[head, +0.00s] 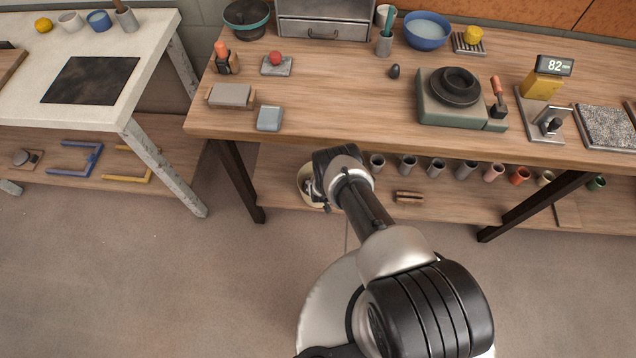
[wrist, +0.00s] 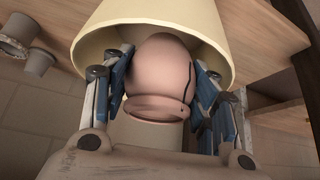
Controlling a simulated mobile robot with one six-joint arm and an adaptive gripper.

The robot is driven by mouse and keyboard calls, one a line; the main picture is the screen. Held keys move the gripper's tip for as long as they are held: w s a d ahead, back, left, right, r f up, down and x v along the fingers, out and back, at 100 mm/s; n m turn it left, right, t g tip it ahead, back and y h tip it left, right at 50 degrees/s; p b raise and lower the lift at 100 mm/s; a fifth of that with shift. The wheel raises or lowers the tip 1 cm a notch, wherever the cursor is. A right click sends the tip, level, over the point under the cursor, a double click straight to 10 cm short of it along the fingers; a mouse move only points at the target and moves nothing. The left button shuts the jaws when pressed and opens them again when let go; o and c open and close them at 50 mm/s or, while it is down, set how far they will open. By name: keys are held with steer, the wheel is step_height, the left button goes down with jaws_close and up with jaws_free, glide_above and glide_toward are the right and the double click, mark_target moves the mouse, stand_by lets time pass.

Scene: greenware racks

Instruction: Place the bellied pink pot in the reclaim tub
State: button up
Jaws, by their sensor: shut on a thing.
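The bellied pink pot (wrist: 160,68) is between the two blue-padded fingers of my gripper (wrist: 158,82), which is shut on it. Its rim faces the wrist camera, and a thin dark line runs down its right side. A cream tub (wrist: 205,22), apparently the reclaim tub, has its wide mouth around the pot's far part in the wrist view. I cannot tell whether pot and tub touch. In the head view the tub (head: 302,183) is by the lower shelf's front, left of middle, mostly hidden by my gripper (head: 316,192). The pot is not clear there.
The workbench top (head: 330,128) overhangs the lower shelf (head: 285,180) close to my arm. Several small cups stand along that shelf, right of my wrist, with a small wooden block (head: 409,197) in front. A dark table leg (head: 240,180) stands to the left. The floor in front is clear.

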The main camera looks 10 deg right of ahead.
steer(key=shift+f, duration=0.3)
steer(key=o, duration=1.3)
steer(key=shift+c, duration=0.2)
steer(key=shift+r, duration=0.1)
steer(key=shift+r, duration=0.3)
steer(key=p+v, duration=0.6)
steer(key=v, duration=0.6)
steer(key=shift+r+p, duration=0.25)
steer(key=shift+p, duration=0.05)
steer(key=shift+s, duration=0.1)
